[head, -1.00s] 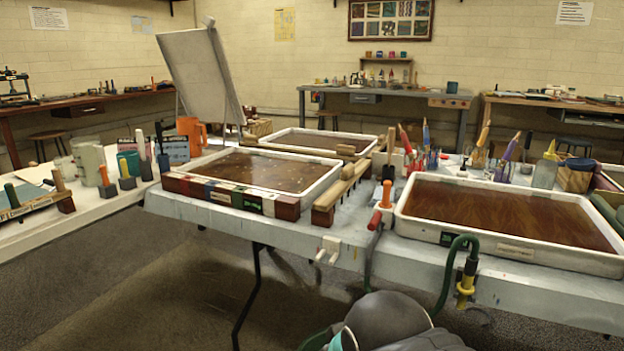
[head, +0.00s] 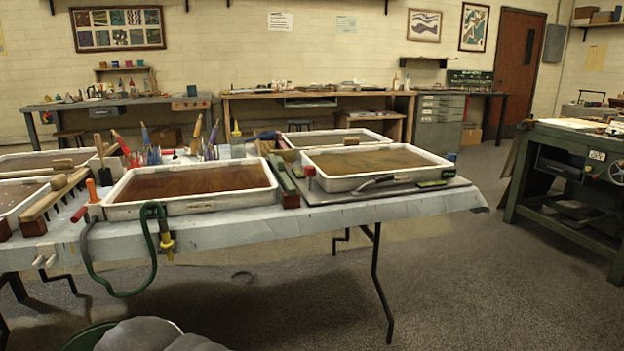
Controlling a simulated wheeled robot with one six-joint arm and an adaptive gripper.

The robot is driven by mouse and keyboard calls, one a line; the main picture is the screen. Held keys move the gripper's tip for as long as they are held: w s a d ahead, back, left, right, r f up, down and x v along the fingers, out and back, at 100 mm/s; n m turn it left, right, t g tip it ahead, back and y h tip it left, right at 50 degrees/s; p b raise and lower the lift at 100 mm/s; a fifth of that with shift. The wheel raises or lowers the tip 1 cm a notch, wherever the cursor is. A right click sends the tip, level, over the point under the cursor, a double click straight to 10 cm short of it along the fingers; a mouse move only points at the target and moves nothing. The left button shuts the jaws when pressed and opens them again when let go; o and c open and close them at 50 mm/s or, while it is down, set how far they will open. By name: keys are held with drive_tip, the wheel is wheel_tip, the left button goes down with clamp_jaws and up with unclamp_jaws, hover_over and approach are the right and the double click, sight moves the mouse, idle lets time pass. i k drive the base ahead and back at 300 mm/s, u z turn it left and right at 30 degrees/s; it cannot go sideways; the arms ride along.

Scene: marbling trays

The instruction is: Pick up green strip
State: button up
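A long, narrow green strip (head: 283,181) lies between two trays near the middle of the table, with a reddish-brown block at its front end. A smaller, flat green piece (head: 432,184) lies on the dark board before the right tray. I cannot tell from this view which of these is the green strip of the task. My gripper is not in view.
A tray of brown liquid (head: 120,208) and a tray of olive liquid (head: 309,177) stand on the long table. A curved-handled tool (head: 372,182) lies by the right tray. A green hose (head: 86,255) hangs off the front. Floor at right is open.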

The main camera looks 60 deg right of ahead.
sight(278, 164)
drive_tip(key=z, duration=0.05)
drive_tip(key=k, duration=0.15)
drive_tip(key=u, duration=1.05)
drive_tip(key=i, duration=0.9)
drive_tip(key=z, duration=3.3)
drive_tip(key=i, duration=0.85)
drive_tip(key=z, duration=0.3)
